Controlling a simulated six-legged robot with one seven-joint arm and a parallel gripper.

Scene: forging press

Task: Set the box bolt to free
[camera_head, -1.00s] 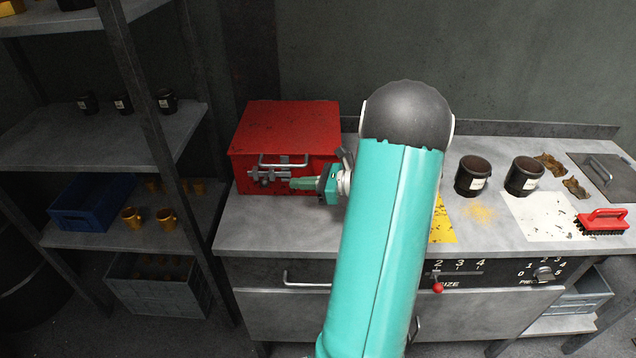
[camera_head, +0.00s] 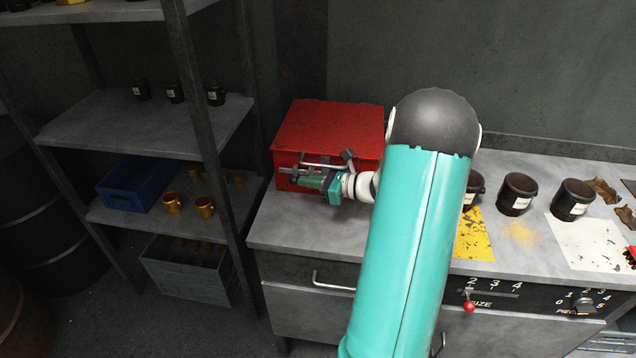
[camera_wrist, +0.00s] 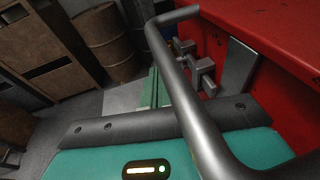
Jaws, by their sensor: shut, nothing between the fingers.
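The red box (camera_head: 330,125) stands at the left end of the grey workbench. Its grey bolt (camera_head: 286,171) is on the front face, partly hidden behind my gripper. My gripper (camera_head: 302,183) is shut and empty, in front of the box's face beside the bolt. In the wrist view my teal fingers (camera_wrist: 150,90) point forward past the box's front. The bolt's grey blocks (camera_wrist: 200,72) show to the right of the fingers, against the red face (camera_wrist: 285,110). Whether the fingers touch the bolt I cannot tell.
The box's grey bar handle (camera_wrist: 178,85) crosses close in front of the wrist camera. A shelf rack (camera_head: 180,90) with dark and yellow mugs stands left of the bench. Dark mugs (camera_head: 517,195) stand on the bench to the right.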

